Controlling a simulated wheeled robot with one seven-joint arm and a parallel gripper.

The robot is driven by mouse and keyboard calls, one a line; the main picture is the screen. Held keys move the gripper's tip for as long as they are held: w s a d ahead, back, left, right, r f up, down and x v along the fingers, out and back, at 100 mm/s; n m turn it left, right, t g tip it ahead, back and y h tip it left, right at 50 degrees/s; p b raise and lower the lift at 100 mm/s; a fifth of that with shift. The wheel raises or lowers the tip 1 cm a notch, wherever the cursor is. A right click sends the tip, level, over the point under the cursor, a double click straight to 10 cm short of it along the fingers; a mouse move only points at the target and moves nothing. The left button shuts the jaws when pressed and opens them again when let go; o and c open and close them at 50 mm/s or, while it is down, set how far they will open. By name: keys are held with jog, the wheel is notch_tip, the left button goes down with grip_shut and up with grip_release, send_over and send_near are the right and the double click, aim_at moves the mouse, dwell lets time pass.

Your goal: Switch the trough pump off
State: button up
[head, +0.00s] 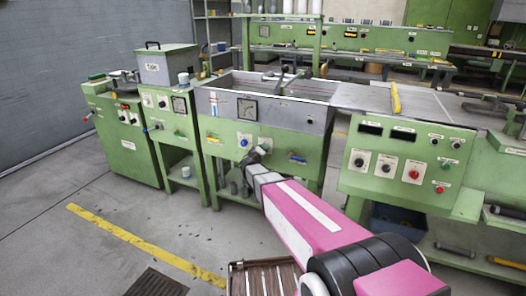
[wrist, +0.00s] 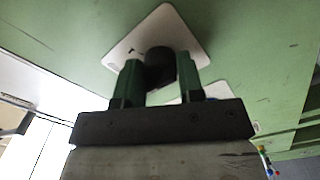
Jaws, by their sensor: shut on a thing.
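The trough (head: 315,117) is a grey metal tank on a green cabinet in the middle of the head view. My gripper (head: 254,156) is at the cabinet's front panel, just below the tank. In the wrist view, the two green fingers of my gripper (wrist: 159,78) stand on either side of a round black knob (wrist: 160,62) and are shut on it. The knob sits on a white plate (wrist: 188,24) fixed to the green panel. In the head view my gripper hides the knob. The plate's label and the knob's pointer cannot be read.
A control panel with knobs and a red button (head: 414,174) stands further right. Floor is free at the front left.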

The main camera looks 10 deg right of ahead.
jog(key=o, duration=0.9)
jog(key=v, duration=1.1)
jog(key=shift+d, duration=0.1)
jog(key=s+d+f+m+g, duration=0.5)
jog(key=s+d+g, duration=0.6)
jog(key=s+d, duration=0.25)
jog(key=s+a+g+y, duration=0.1)
jog(key=s+y, duration=0.2)
jog(key=s, duration=0.1)
jog(key=s+a+f+g+y, duration=0.1)
jog(key=s+g+y, duration=0.1)
jog(key=s+y, duration=0.1)
jog(key=s+a+f+m+g+y, duration=0.1)
jog(key=s+y, duration=0.2)
jog(key=s, duration=0.2)
jog(key=shift+g, duration=0.3)
